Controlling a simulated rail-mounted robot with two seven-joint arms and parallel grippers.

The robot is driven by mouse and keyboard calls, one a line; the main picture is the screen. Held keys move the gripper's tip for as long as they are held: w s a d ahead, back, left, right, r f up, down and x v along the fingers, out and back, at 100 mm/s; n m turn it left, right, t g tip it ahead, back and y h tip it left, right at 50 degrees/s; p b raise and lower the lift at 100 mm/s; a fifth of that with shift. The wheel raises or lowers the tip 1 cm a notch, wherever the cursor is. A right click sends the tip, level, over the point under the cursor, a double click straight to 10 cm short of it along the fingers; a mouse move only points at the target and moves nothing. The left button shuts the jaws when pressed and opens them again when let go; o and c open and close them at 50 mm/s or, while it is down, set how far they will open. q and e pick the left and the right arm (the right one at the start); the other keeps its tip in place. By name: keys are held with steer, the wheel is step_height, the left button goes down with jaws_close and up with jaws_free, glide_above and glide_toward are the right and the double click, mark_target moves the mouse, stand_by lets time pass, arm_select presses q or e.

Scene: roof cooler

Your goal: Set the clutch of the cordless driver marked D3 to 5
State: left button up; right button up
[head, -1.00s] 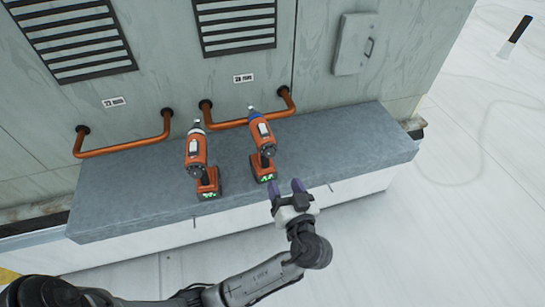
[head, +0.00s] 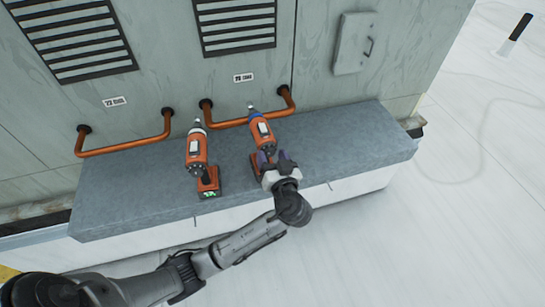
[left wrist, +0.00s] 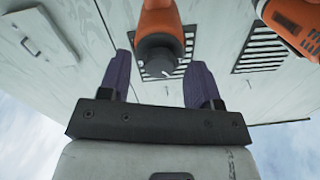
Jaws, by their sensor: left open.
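Two orange cordless drivers stand on the grey ledge (head: 130,200): a left driver (head: 196,153) with a pale collar and a right driver (head: 262,134) with a blue collar. I cannot read which is D3, nor any clutch number. My left gripper (head: 274,157) is open at the near side of the right driver, hiding much of its lower part. In the left wrist view an orange driver (left wrist: 158,22) with a dark round dial (left wrist: 165,63) bearing a white mark lies between and beyond the purple fingers (left wrist: 161,85). I see no contact. My right gripper is out of view.
Orange pipe handles (head: 125,146) stick out of the grey cabinet wall behind the drivers. A second driver (left wrist: 292,22) shows at the upper right in the left wrist view. The ledge's right part (head: 355,140) is clear.

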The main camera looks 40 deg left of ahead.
arm_select(q)
steer(key=c, duration=0.9)
steer(key=shift+c, duration=0.2)
